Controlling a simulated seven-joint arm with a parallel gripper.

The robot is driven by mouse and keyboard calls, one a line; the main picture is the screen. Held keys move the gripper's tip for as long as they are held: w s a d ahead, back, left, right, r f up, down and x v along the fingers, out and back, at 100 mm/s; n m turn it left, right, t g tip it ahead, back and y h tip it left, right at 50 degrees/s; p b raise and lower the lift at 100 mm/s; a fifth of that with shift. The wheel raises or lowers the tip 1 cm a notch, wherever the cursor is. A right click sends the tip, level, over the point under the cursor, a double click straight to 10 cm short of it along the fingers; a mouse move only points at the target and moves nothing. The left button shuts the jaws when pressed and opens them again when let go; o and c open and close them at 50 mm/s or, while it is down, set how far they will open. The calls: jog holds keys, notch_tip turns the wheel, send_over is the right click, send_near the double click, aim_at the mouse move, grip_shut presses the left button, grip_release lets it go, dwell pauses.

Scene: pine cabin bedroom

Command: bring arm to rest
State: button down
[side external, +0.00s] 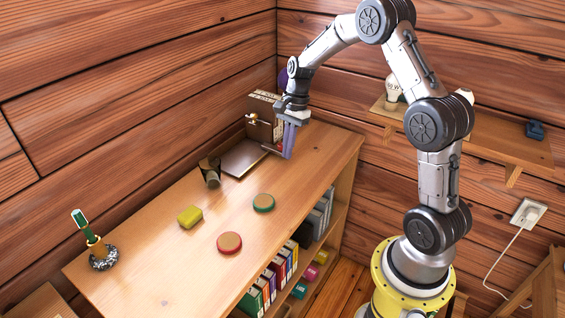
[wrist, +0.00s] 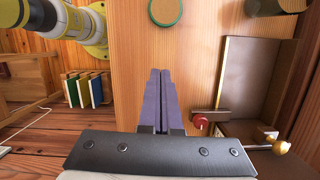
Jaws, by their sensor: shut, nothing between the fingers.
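My gripper (side external: 289,153) is above the back end of the wooden bookcase top (side external: 170,262). In the wrist view its two purple fingers (wrist: 161,75) lie side by side and touch, with nothing between them. In the side external view, the fingers point down beside a brown metal bookend-like tray (side external: 243,158). That tray also shows in the wrist view (wrist: 245,75), to the right of the fingers. I cannot tell whether the fingertips touch the top.
A green-rimmed disc (side external: 263,202), a red-rimmed disc (side external: 229,242), a yellow block (side external: 190,216) and a dark cylinder (side external: 210,172) stand on the top. A brush in a speckled holder (side external: 103,257) is at the left end. A wall shelf (side external: 490,130) is at the right.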

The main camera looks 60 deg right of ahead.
jog(key=s+a+r+n+t+h, duration=0.1)
jog(key=s+a+r+n+t, duration=0.15)
jog(key=a+r, duration=0.5)
jog(key=s+a+r+n+t+h, duration=0.1)
jog(key=s+a+r+n, duration=0.25)
jog(key=r, duration=0.65)
jog(key=s+a+r+n+t, duration=0.1)
jog(key=s+a+n, duration=0.15)
jog(key=s, duration=0.35)
jog(key=s+a+r+n+t, duration=0.1)
jog(key=s+a+r+n, duration=0.15)
jog(key=s, duration=0.35)
jog(key=s+d+f+n, duration=0.1)
jog(key=s+f+n, duration=0.4)
jog(key=s+n, duration=0.1)
jog(key=shift+f+n+h, duration=0.15)
jog(key=shift+n+h, duration=0.25)
jog(key=shift+n, duration=0.5)
